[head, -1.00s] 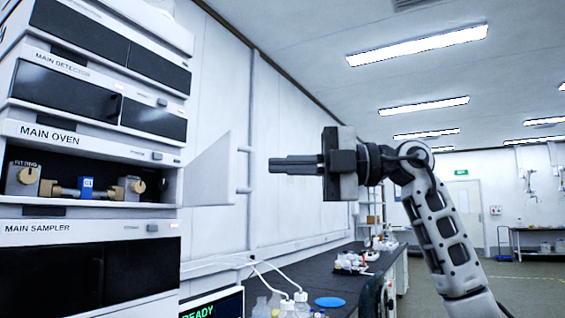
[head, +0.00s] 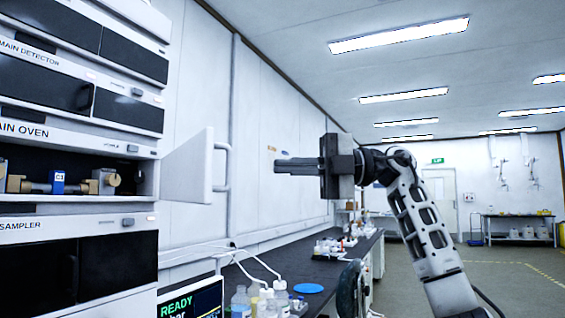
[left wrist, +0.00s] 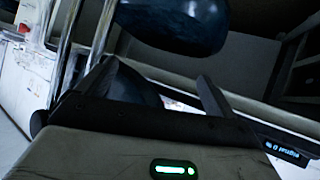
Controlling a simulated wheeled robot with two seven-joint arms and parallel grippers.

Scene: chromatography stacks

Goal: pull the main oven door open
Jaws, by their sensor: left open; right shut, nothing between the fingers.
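The main oven (head: 60,138) is the labelled unit in the stack at the left of the head view. Its front is uncovered, with a column and brass-coloured fittings (head: 60,184) showing inside. Its white door (head: 190,172) stands swung open to the right of the compartment, with a bar handle (head: 228,168) on its far right side. My right gripper (head: 277,166) is shut and empty, to the right of the handle and apart from it in the picture. My left gripper (left wrist: 158,75) shows only in the left wrist view, with its fingers apart and nothing between them.
The main detector (head: 60,85) is above the oven and the main sampler (head: 110,270) below. A screen reading READY (head: 190,305), bottles (head: 265,302) and a blue disc (head: 308,288) are at the lower middle. A dark bench (head: 330,270) runs back along the wall.

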